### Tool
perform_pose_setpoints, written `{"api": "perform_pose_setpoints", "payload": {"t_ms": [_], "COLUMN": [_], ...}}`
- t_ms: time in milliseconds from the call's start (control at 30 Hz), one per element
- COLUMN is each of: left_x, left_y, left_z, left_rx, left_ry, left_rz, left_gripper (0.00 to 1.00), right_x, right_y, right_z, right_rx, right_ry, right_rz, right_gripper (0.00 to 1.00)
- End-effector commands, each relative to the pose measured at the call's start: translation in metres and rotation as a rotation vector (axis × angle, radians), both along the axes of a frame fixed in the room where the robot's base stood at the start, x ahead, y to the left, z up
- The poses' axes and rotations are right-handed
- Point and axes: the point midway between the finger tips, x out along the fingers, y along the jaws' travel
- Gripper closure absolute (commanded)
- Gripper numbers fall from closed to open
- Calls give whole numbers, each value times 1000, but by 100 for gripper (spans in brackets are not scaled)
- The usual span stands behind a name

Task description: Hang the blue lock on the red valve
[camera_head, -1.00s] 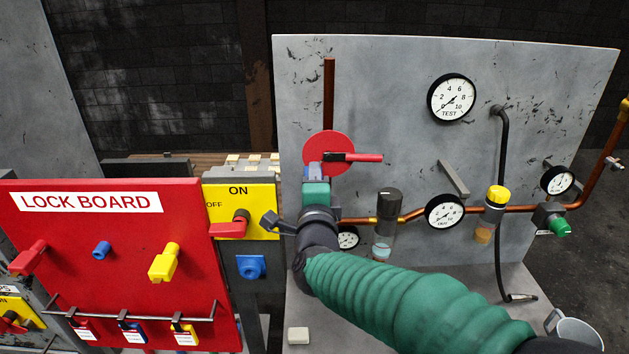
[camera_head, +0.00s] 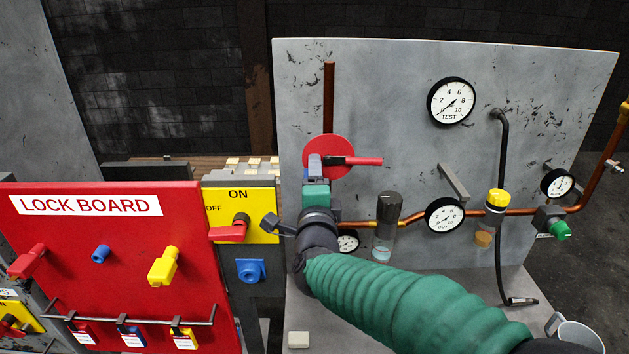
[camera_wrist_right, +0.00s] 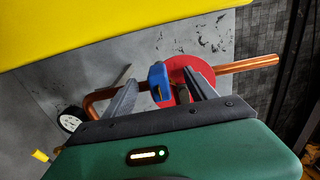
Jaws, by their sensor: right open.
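The red valve (camera_head: 342,145) is a round red disc with a red lever, on the pipe at the left of the grey panel. My right gripper (camera_head: 315,162) is in front of the disc's lower left. In the right wrist view the blue lock (camera_wrist_right: 158,82) shows between the open fingers of the gripper (camera_wrist_right: 162,88), close to the red disc (camera_wrist_right: 181,68). Whether the lock hangs on the valve, and whether either finger touches it, I cannot tell. My left gripper is in neither view.
A red lock board (camera_head: 60,280) with red, blue and yellow items stands at the left. Beside it is a yellow ON/OFF switch box (camera_head: 262,215). Right of the valve, copper pipe (camera_head: 405,217), gauges (camera_head: 451,101) and a clear cylinder (camera_head: 386,235) crowd the panel (camera_head: 390,70).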

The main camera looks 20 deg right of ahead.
Motion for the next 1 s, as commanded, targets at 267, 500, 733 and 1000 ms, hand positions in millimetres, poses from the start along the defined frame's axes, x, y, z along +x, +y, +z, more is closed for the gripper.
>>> {"api": "perform_pose_setpoints", "payload": {"t_ms": [267, 500, 733, 1000], "left_x": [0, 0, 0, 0], "left_y": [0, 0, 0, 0], "left_z": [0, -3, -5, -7], "left_rx": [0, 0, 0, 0], "left_ry": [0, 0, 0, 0], "left_rz": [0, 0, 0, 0], "left_gripper": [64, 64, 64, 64], "right_x": [0, -10, -29, -51], "right_y": [0, 3, 9, 15], "right_z": [0, 0, 0, 0], "right_rx": [0, 2, 1, 0], "right_ry": [0, -2, -1, -1], "right_rz": [0, 0, 1, 1], "right_gripper": [35, 35, 35, 35]}}
